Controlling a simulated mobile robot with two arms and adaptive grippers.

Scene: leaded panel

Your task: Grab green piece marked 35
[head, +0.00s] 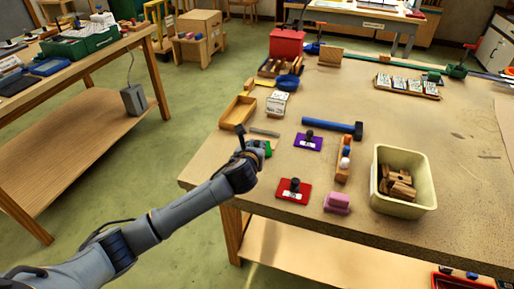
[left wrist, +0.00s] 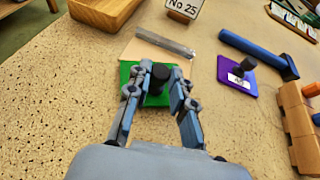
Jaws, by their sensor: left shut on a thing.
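The green piece (left wrist: 133,72) is a flat plate with a black knob (left wrist: 160,74). It is at the near left corner of the bench, and in the head view its edge (head: 266,148) shows beside my gripper. My left gripper (left wrist: 158,85) has its fingers on both sides of the knob, shut on it. It also shows in the head view (head: 248,151). The plate is at or just above the bench top; I cannot tell which. No number can be read on it. My right gripper is in neither view.
A purple plate (head: 308,142) and a red plate (head: 293,191), both with black knobs, lie to the right. A blue hammer (head: 332,127), a grey metal bar (head: 265,132), a wooden tray (head: 237,112) and a cream bin (head: 403,208) are nearby. The middle right of the bench is clear.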

